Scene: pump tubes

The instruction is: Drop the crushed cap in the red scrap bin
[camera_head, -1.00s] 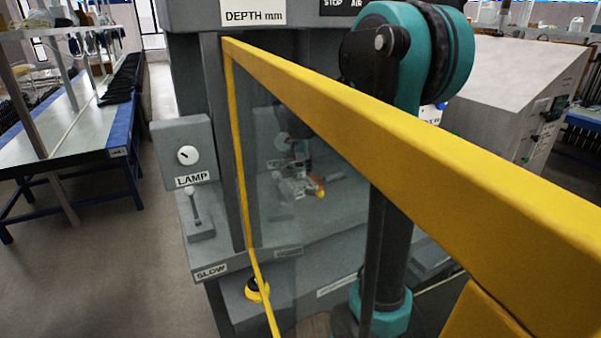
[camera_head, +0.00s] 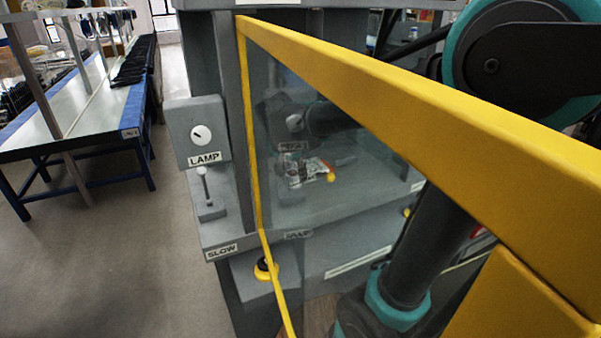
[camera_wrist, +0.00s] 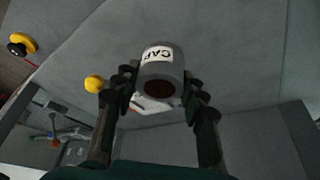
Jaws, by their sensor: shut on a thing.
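In the wrist view my gripper (camera_wrist: 158,92) is shut on the cap (camera_wrist: 163,68), a short grey cylinder with a white label and a dark reddish open end facing me. One finger is on each side of it. The cap is held above a grey surface, with a white item partly hidden beneath it. No red scrap bin is clearly seen; a small red patch shows beside my arm at the right of the head view, too covered to identify.
A yellow-framed clear guard (camera_head: 400,90) crosses the head view. Behind it lies a small white item with an orange end (camera_head: 312,170). A lamp switch box (camera_head: 199,132) and lever (camera_head: 206,195) stand at left. A blue bench (camera_head: 85,120) is farther left, with open floor between.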

